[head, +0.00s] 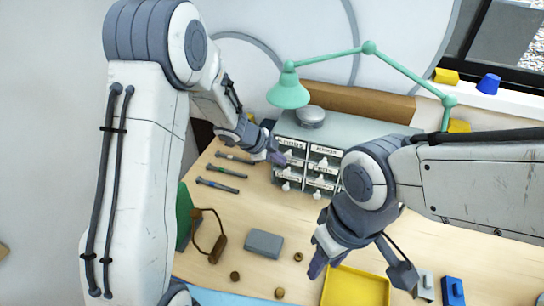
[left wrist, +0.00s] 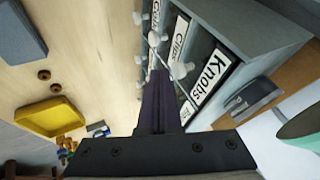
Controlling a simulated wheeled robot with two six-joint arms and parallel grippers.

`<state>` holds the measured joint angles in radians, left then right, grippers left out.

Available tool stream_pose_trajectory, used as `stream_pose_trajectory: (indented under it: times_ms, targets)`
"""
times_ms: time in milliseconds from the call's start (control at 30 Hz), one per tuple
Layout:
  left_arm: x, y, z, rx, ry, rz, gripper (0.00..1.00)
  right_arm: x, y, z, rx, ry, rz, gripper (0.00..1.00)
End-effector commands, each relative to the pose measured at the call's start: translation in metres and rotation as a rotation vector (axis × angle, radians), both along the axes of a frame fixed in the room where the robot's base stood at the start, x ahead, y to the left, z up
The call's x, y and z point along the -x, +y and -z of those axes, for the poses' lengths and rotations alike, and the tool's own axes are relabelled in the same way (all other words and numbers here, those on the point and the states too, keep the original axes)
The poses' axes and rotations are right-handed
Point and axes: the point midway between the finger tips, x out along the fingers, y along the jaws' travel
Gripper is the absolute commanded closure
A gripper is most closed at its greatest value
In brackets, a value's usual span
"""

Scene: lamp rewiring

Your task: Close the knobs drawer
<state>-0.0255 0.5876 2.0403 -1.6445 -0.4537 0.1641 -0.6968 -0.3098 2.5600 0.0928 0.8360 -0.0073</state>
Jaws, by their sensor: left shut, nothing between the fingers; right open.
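The small drawer cabinet (head: 375,130) stands at the back of the table with labelled drawers and white round pulls. In the left wrist view the Knobs label (left wrist: 214,75) is readable, on the drawer nearest the cabinet top. How far that drawer stands out I cannot tell. My left gripper (head: 277,157) is shut and empty, at the cabinet's upper left front. In the left wrist view its dark fingers (left wrist: 155,100) reach close to the white pulls; contact is unclear. My right gripper (head: 362,272) is open and empty over the front of the table, near a yellow tray.
The yellow tray (head: 345,290) lies at the front. A grey box (head: 263,244), small brown rings and brown-framed glasses-like wire (head: 219,240) lie left of it. Screwdriver-like tools (head: 220,186) lie left of the cabinet. A green lamp (head: 288,92) arches above, and a metal tin (head: 311,116) stands on the cabinet.

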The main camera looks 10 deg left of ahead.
Motion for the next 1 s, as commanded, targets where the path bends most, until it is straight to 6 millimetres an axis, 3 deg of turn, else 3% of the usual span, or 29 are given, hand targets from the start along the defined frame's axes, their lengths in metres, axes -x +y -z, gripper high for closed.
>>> stream_pose_trajectory:
  times_ms: [100,300,500,800,1000]
  targets:
    - [0.016,0.005,-0.002,-0.008,0.001,-0.002,1.00,0.000,0.000,0.003,0.000,0.000,0.001,0.57]
    - [0.035,0.035,-0.045,-0.011,0.000,-0.010,1.00,0.000,0.000,-0.011,0.000,0.000,-0.001,0.57]
    - [0.049,0.053,-0.071,-0.010,0.001,-0.016,1.00,0.000,0.000,-0.017,0.000,0.000,-0.001,0.57]
    - [0.054,0.057,-0.079,-0.011,0.003,-0.014,1.00,0.000,0.000,-0.017,0.000,0.000,-0.001,0.57]
    - [0.040,0.039,-0.084,-0.023,-0.078,-0.142,1.00,0.000,0.000,0.001,0.000,0.000,0.000,0.57]
